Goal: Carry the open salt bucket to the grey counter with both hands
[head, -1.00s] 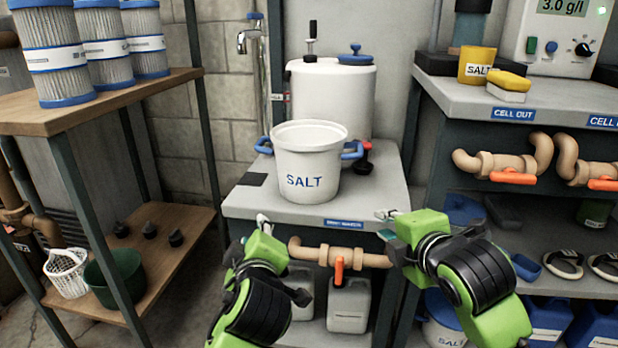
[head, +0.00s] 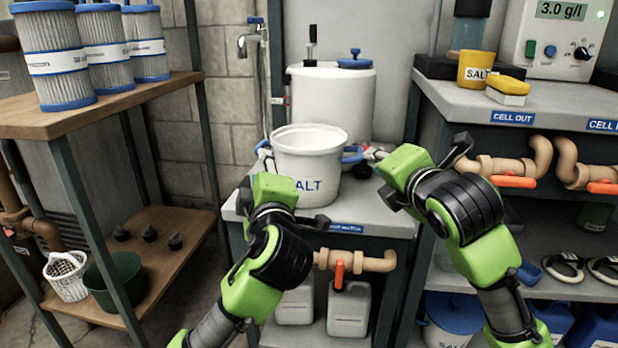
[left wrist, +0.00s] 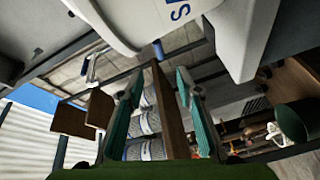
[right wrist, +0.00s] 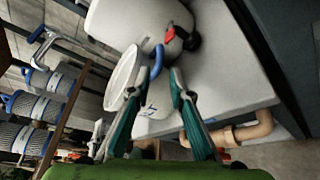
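The open white salt bucket (head: 310,160) stands upright on a small grey-topped stand (head: 370,212). It has blue side handles, and my left arm partly covers its SALT lettering. My left gripper (head: 262,160) is at the bucket's left handle; its open fingers (left wrist: 158,80) show in the left wrist view, with the bucket above them. My right gripper (head: 371,154) is beside the right handle (head: 352,155). In the right wrist view its fingers are open, and the blue handle (right wrist: 157,62) is just beyond and between the tips. The grey counter (head: 445,95) is at the right.
A white tank (head: 340,90) stands behind the bucket, with a tap (head: 250,40) to its left. A filter shelf (head: 150,90) stands left.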

